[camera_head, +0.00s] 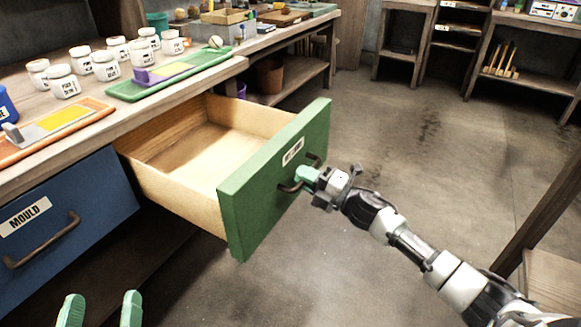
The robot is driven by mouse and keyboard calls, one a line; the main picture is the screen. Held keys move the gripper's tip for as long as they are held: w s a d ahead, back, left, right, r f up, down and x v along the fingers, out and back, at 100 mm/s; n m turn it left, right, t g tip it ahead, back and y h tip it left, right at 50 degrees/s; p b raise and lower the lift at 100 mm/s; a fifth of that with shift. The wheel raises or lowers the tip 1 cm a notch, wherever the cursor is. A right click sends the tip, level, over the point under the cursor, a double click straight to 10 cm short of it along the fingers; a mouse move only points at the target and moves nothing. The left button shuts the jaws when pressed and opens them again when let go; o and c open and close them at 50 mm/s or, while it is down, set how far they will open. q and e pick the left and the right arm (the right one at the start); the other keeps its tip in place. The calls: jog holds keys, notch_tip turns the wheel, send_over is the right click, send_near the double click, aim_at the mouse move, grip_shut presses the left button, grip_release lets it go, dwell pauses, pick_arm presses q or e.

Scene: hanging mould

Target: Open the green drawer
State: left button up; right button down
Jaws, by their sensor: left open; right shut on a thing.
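The green drawer (262,197) is pulled well out of the bench, and its bare wooden inside shows empty. Its green front carries a white label and a dark curved handle (290,187). My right gripper (307,176) is shut on that handle, with its arm reaching in from the lower right. Its fingertips partly cover the middle of the handle. My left gripper (101,311) is at the bottom left edge, with two green fingertips apart and nothing between them. It is below the blue drawer and away from the green one.
A blue drawer (60,225) labelled "MOULD" is shut, left of the green one. The bench top above holds several white jars (105,65), an orange tray (50,130) and a green tray (170,75). Open floor (420,150) lies to the right. Shelves stand at the back.

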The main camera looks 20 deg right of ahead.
pick_arm(q)
jog(key=shift+w+a+f+g, duration=0.1)
jog(key=shift+f+g, duration=0.5)
jog(key=shift+f, duration=0.1)
pick_arm(e)
jog(key=shift+v, duration=1)
jog(key=shift+r, duration=0.15)
jog(key=c, duration=1.1)
grip_release()
jog(key=shift+s+d, duration=0.1)
pick_arm(q)
jog(key=f+g, duration=0.1)
jog(key=f+g+y+p, duration=0.1)
jog(key=a+f+g, duration=0.1)
jog(key=f, duration=0.1)
jog(key=shift+s+g+p, duration=0.3)
pick_arm(e)
jog(key=v, duration=1)
jog(key=shift+s+d, duration=0.2)
jog(key=shift+s, duration=0.1)
